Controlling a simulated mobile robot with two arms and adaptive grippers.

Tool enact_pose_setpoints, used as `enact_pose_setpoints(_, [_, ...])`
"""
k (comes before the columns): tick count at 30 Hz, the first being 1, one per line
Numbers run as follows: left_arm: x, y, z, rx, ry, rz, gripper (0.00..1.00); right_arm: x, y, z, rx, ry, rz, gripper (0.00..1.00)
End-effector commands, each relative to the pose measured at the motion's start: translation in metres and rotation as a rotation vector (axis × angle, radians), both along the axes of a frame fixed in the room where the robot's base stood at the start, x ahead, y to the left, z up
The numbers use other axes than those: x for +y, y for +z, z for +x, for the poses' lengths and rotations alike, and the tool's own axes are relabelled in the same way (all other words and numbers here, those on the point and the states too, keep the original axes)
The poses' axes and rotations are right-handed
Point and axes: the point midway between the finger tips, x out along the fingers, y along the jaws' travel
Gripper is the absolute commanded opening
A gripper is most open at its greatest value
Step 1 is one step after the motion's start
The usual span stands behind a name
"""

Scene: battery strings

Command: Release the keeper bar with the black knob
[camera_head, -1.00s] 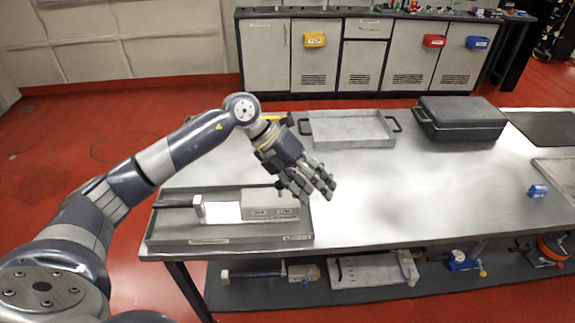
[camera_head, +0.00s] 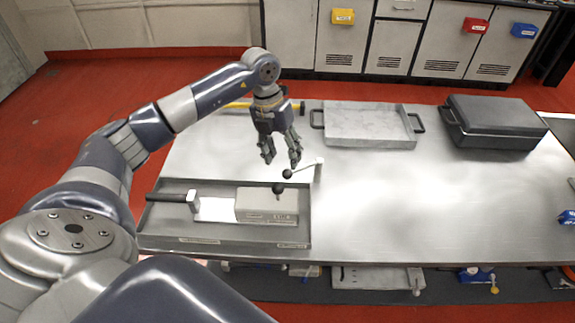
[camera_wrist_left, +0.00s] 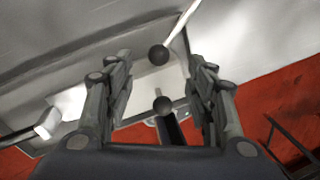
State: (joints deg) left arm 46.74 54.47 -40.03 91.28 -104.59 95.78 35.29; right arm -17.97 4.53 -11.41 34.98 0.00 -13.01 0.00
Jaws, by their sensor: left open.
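A thin light bar with a black knob (camera_head: 287,174) at its left end runs to a short post (camera_head: 318,170) behind the tray's right end; I take it as the keeper bar. A second black knob (camera_head: 278,188) stands on the grey block (camera_head: 262,205) in the tray. My left gripper (camera_head: 281,162) points down, open and empty, just above and behind both knobs. In the left wrist view the bar's knob (camera_wrist_left: 158,55) shows between the fingers, and the block's knob (camera_wrist_left: 163,104) is nearer the palm. Contact cannot be told. My right gripper is not in view.
A grey tray with handles (camera_head: 370,125) and a black case (camera_head: 495,120) stand at the back. The table's middle right (camera_head: 420,200) is clear.

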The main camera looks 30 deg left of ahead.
Motion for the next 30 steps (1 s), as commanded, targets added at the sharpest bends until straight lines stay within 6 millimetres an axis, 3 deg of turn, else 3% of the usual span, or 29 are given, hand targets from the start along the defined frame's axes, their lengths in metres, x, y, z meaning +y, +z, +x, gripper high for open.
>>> enact_pose_setpoints(4, [-0.006,-0.027,0.0,0.005,0.0,-0.002,0.5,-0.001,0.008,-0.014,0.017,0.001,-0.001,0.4])
enact_pose_setpoints(9, [-0.01,-0.048,0.002,0.0,0.0,-0.003,0.5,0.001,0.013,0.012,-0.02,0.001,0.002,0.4])
enact_pose_setpoints(14, [-0.011,-0.056,0.002,0.0,0.0,-0.001,0.5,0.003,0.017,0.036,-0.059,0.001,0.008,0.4])
enact_pose_setpoints(21, [-0.011,-0.057,0.002,-0.001,0.0,-0.001,0.5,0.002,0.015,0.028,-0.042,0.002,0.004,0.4])
enact_pose_setpoints(28, [-0.011,-0.057,0.002,-0.001,0.0,-0.001,0.0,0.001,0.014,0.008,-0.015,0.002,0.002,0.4])
enact_pose_setpoints(30, [-0.011,-0.057,0.003,-0.001,0.001,-0.001,0.0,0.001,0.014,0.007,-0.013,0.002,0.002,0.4])
